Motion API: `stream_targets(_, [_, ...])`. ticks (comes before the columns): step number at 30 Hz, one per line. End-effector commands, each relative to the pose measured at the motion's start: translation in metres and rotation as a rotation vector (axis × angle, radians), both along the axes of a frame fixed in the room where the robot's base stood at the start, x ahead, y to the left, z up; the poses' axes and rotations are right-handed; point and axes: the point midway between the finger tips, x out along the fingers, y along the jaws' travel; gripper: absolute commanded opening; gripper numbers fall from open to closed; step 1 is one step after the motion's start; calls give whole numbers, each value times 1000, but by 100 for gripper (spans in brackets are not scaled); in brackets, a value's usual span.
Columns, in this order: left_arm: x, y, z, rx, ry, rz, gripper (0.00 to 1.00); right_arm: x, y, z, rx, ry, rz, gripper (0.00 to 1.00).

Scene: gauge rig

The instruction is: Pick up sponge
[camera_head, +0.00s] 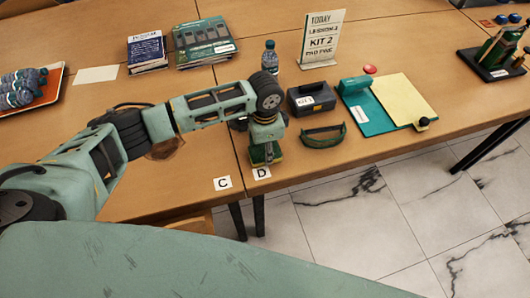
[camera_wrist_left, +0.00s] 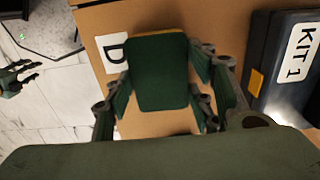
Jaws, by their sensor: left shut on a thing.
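The sponge (camera_wrist_left: 158,75) has a dark green face with a thin yellow edge. In the left wrist view it sits between the two fingers of my left gripper (camera_wrist_left: 165,85), which is shut on it. In the head view my left gripper (camera_head: 265,150) points down over the table near the front edge, by the card marked D. The sponge (camera_head: 270,157) shows there only as a small green and yellow piece under the gripper. I cannot tell whether it touches the table. At the left of the wrist view, another dark gripper (camera_wrist_left: 18,78) shows over the floor, its fingers apart.
Card D (camera_head: 261,173) and card C (camera_head: 222,183) lie at the table's front edge. A dark kit box (camera_head: 311,98), green goggles (camera_head: 323,136) and a teal clipboard (camera_head: 365,112) lie to the right. A water bottle (camera_head: 270,58) stands behind. The front left table area is mostly clear.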

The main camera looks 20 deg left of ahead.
Motion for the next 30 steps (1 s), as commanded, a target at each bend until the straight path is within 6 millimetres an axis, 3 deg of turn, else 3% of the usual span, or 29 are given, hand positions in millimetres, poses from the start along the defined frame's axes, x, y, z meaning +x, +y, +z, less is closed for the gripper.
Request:
stream_targets(10, [1, 0, 8, -1, -2, 1, 41, 6, 0, -1, 1, -9, 0, 40])
stream_targets(17, [2, 0, 43, -3, -5, -1, 41, 9, 1, -7, 1, -14, 0, 40])
stream_targets(24, [9, -59, 73, -4, -3, -4, 41, 9, 1, -19, 2, -14, 0, 40])
stream_targets(30, [14, -95, 96, -2, -1, -2, 41, 9, 1, -26, 2, -14, 1, 40])
